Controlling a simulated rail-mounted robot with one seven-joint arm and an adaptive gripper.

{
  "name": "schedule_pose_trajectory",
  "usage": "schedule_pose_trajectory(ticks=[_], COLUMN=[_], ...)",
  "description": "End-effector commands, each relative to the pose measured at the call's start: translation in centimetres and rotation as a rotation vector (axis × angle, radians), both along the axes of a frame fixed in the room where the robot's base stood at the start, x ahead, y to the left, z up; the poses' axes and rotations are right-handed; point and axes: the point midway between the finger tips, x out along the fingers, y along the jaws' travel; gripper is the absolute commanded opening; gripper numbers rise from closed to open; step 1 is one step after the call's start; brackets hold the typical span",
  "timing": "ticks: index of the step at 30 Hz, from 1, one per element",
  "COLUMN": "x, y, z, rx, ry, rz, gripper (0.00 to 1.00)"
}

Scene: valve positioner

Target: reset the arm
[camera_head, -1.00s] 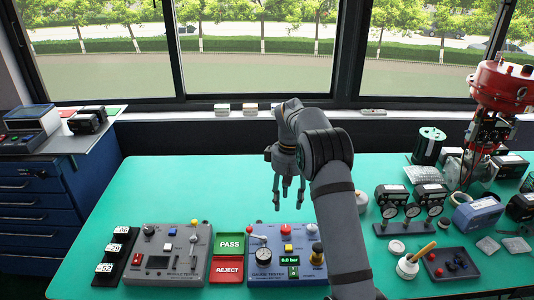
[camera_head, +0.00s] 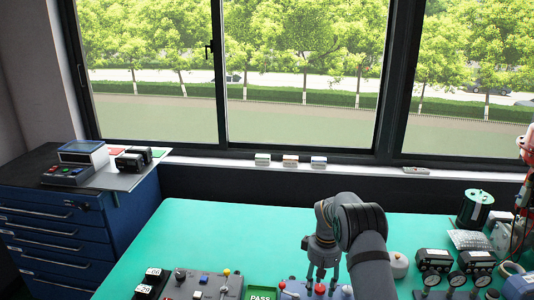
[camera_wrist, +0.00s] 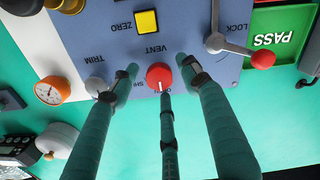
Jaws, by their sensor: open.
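My gripper (camera_head: 322,288) is above the back edge of the gauge tester (camera_head: 300,286) at the bottom of the head view. Its slim fingers are spread apart with nothing held. In the wrist view my gripper (camera_wrist: 160,76) points at the blue tester panel (camera_wrist: 105,45). A red knob (camera_wrist: 159,76) appears between the spread fingertips; whether any finger touches it I cannot tell. A yellow button (camera_wrist: 147,21) and a red-tipped lever (camera_wrist: 240,55) are on the same panel. The tester's front is cut off in the head view.
A green PASS tray (camera_head: 261,293) is left of the tester, beside another grey tester (camera_head: 203,287). Small gauges (camera_head: 457,279) and a dark spool (camera_head: 475,207) stand at the right. The green table (camera_head: 230,235) is clear behind the testers.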

Motion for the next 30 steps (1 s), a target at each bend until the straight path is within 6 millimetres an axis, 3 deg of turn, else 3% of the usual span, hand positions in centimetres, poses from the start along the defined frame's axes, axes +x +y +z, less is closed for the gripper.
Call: schedule_pose_trajectory(ticks=[14,20,30], x=[0.1,0.2,0.2], y=[0.0,0.0,0.0], z=[0.7,3.7,11.1], rx=[0.001,-0.001,-0.001], ry=[-0.002,-0.007,-0.009], rz=[0.0,0.012,0.013], gripper=[0.46,0.46,0.46])
